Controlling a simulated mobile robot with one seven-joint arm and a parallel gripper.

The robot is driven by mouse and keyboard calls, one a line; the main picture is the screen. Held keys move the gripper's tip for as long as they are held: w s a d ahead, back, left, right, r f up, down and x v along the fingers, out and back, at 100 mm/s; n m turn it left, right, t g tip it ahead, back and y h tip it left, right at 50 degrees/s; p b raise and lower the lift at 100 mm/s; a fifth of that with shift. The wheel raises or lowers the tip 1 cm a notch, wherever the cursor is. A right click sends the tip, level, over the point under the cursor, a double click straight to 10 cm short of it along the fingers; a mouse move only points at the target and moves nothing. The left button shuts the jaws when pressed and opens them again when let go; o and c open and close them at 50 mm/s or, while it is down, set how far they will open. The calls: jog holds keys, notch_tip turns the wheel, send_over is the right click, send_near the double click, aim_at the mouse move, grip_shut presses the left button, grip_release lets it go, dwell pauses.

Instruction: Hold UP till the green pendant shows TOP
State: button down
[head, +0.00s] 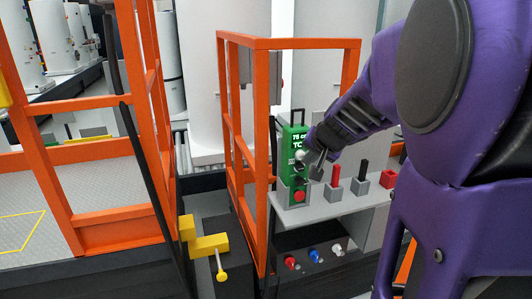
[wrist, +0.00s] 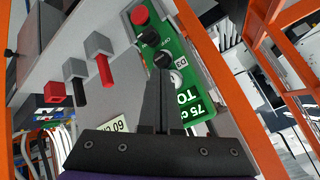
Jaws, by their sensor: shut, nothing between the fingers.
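The green pendant (head: 287,172) stands upright in a holder on a grey shelf. The pendant also shows in the wrist view (wrist: 196,100), with a white button (wrist: 176,78), black controls (wrist: 149,36) and a red button (wrist: 139,15). My gripper (wrist: 161,72) is shut and empty. Its fingertips are at the pendant's face, by the white button and the nearer black control. I cannot tell which one they touch, or whether they press it.
The grey shelf (head: 290,214) also carries a red-handled item (head: 335,174), a black-handled item (head: 363,170) and a red block (head: 388,179) in holders. Coloured connectors (head: 314,253) sit below. Orange railings (head: 262,150) and a yellow latch (head: 209,245) stand to the left.

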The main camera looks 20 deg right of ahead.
jog(key=shift+w, duration=0.55)
dwell(1.9)
jog(key=shift+s, duration=0.1)
jog(key=shift+s+b, duration=0.4)
jog(key=shift+s, duration=0.45)
jog(key=shift+s, duration=0.1)
jog(key=shift+s+d+r+b, duration=0.15)
jog(key=shift+s+b, duration=0.65)
jog(key=shift+s, duration=1.65)
